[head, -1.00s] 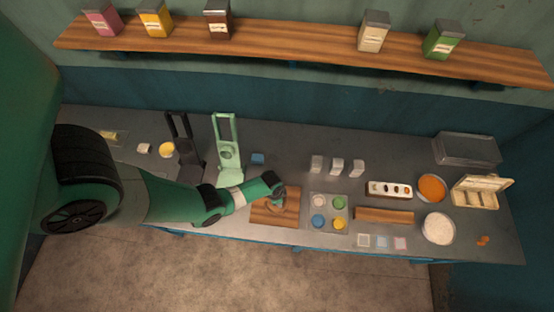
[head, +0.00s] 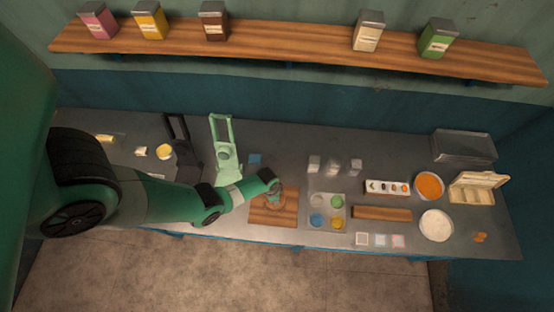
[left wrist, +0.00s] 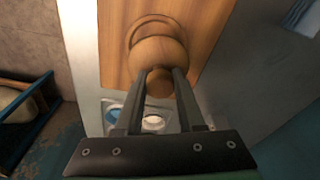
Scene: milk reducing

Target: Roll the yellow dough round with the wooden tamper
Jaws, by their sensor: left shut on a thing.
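My left gripper (head: 272,186) is over the wooden board (head: 285,215). In the left wrist view the gripper (left wrist: 160,76) is shut on the knob of the round wooden tamper (left wrist: 157,52). The tamper's wider base is at the board and blends with its colour. In the head view the gripper partly covers the tamper (head: 274,201). No yellow dough shows on the board; whether any lies under the tamper is hidden. A yellow round (head: 337,226) sits in the front right well of a four-well tray (head: 327,211). My right gripper is not in view.
Right of the tray lie a wooden bar (head: 382,214), an orange bowl (head: 429,185) and a white bowl (head: 436,225). A green press (head: 225,158) and a dark press (head: 185,165) stand behind my left arm. Small white blocks (head: 335,167) stand at the back.

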